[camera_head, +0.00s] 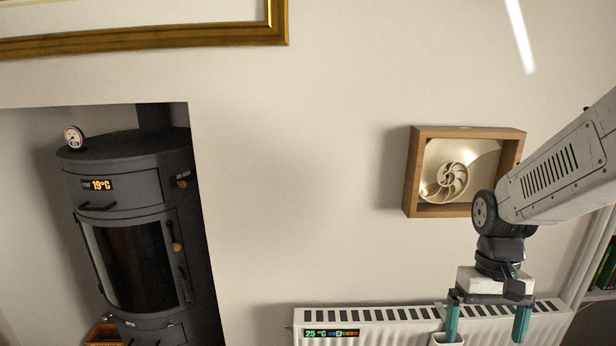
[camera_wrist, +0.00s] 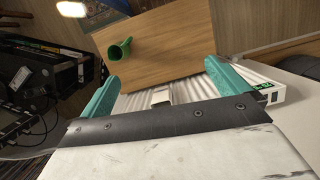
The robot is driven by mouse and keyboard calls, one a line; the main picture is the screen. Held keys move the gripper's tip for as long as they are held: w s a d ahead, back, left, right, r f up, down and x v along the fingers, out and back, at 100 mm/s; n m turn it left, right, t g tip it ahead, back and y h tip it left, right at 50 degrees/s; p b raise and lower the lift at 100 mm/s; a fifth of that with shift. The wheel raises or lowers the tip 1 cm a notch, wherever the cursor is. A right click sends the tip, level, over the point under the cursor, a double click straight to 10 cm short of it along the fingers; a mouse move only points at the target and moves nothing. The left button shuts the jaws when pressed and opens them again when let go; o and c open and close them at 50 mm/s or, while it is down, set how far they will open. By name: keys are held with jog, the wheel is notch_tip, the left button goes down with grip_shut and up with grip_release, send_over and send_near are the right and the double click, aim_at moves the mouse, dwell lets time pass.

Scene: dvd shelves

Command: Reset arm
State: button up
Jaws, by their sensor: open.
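My gripper (camera_head: 487,325) hangs from my arm at the right of the head view, pointing down in front of the white radiator (camera_head: 385,335). Its two teal fingers are spread apart with nothing between them. In the wrist view, my gripper (camera_wrist: 160,82) also shows its teal fingers wide apart. Beyond them the ribbed white radiator (camera_wrist: 180,92) shows between the fingers. I cannot tell the exact gap between the fingers and the radiator.
A dark stove (camera_head: 135,220) stands in an alcove at the left. A wooden box frame with a shell (camera_head: 450,182) hangs on the wall close to my arm. Shelves (camera_head: 600,270) stand at the right edge. A green cup-like object (camera_wrist: 119,49) is on a wooden surface (camera_wrist: 165,45).

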jog(key=s+a+r+n+t, duration=0.1)
jog(key=s+a+r+t, duration=0.3)
jog(key=s+r, duration=0.7)
jog(key=shift+s+a+r, duration=0.3)
jog(key=shift+s, duration=1.25)
